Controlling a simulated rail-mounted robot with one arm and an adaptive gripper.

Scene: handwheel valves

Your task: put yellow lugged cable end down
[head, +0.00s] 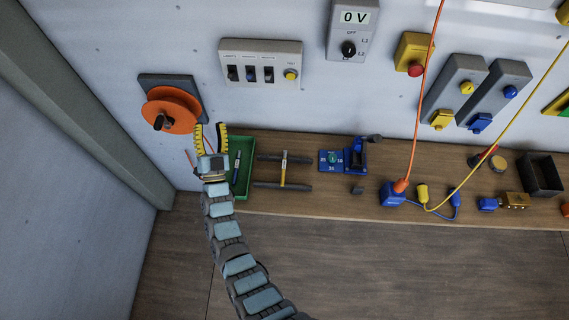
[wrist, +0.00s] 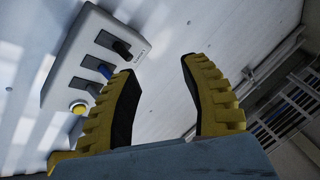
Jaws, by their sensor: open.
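My gripper (head: 211,130) points up with its two yellow-and-black fingers apart and nothing between them. It is just right of the orange handwheel (head: 172,108), by the left end of the shelf. In the wrist view my open gripper (wrist: 160,70) shows only the bare wall between its fingers. A yellow cable (head: 520,107) hangs from the upper right down to the shelf. Its lower end appears to meet a yellow plug-like piece (head: 422,193) on the shelf, far right of my gripper. A lug cannot be made out at this size.
The wooden shelf (head: 330,201) holds a green tray (head: 242,193), a tool on dark bars (head: 284,170), a blue block (head: 388,195) with an orange cable, and a black bin (head: 541,176). A switch panel (head: 261,63) is on the wall above, also in the wrist view (wrist: 90,60).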

